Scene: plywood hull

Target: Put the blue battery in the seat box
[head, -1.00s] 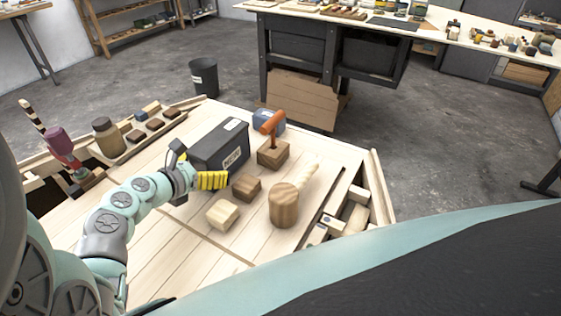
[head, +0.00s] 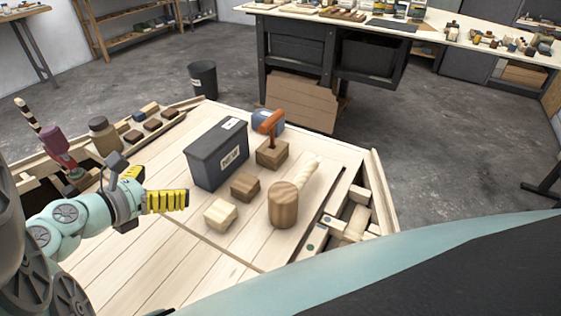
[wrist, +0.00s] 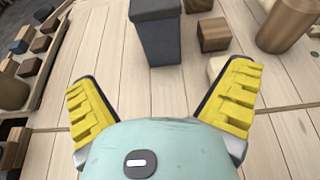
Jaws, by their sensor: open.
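A blue object (head: 257,116), probably the blue battery, sits at the far edge of the wooden top in the head view. It is partly hidden behind an orange-handled tool (head: 272,121). I cannot tell for sure which part is the seat box. A dark grey lidded box (head: 217,155) with a white label stands in the middle of the top, and it also shows in the wrist view (wrist: 158,38). My gripper (head: 182,200) is open and empty, left of and nearer than the grey box. In the wrist view, its yellow fingers (wrist: 160,80) are spread wide with bare planks between them.
A dark wood block (head: 245,187), a pale block (head: 220,215) and a wooden mallet (head: 284,205) stand right of my gripper. An open recess (head: 345,225) with wood pieces lies at the right edge. Jars and blocks line the left edge. The near planks are clear.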

